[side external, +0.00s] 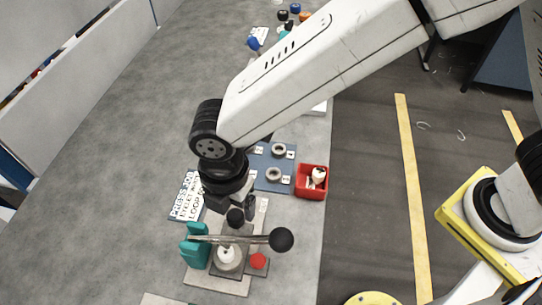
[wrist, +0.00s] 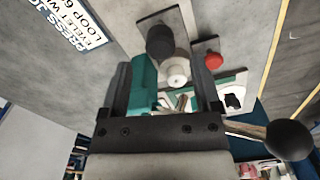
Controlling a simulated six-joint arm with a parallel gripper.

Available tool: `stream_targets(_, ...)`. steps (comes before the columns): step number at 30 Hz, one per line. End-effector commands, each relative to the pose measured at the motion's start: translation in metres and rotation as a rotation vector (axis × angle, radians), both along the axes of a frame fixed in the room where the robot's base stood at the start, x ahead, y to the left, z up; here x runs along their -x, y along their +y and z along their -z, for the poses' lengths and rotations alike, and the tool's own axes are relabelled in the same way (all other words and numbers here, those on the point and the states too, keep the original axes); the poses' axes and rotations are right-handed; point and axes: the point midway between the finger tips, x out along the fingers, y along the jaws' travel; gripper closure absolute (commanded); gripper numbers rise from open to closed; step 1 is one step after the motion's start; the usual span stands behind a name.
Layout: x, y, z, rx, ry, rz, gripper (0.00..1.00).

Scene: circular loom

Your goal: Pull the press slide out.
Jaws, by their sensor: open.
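The press stands on a grey base plate (side external: 215,286) at the bottom of the side view, with a teal frame (side external: 192,247). A long lever (side external: 215,238) crosses it and ends in a black ball (side external: 281,239). The press slide (wrist: 187,25) is a flat grey plate with a round black knob (wrist: 160,42); the knob also shows in the side view (side external: 235,217). A white cylinder (wrist: 177,73) stands beside the knob. My gripper (side external: 236,203) is open and points down close above the knob. In the wrist view, its fingers (wrist: 161,72) are apart, with nothing held between them.
A red knob (side external: 259,261) sits right of the press. Behind are a white text card (side external: 187,197), a blue-grey board with rings (side external: 262,182) and a red bin (side external: 311,190) holding white parts. The table's left side is clear.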

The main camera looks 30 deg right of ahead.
Motion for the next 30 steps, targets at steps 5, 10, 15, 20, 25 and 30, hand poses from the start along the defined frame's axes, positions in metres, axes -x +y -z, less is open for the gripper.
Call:
stream_targets(5, 0.0, -0.001, 0.023, 0.002, 0.002, 0.001, 0.19)
stream_targets(10, 0.0, 0.0, 0.038, 0.0, 0.0, 0.001, 0.19)
stream_targets(15, 0.0, 0.0, 0.043, -0.001, -0.001, 0.001, 0.19)
stream_targets(20, 0.0, 0.0, 0.043, -0.001, -0.001, 0.001, 0.19)
stream_targets(25, 0.0, 0.0, 0.043, -0.001, -0.001, 0.001, 0.51)
stream_targets(30, 0.0, 0.0, 0.043, -0.001, -0.002, 0.001, 1.0)
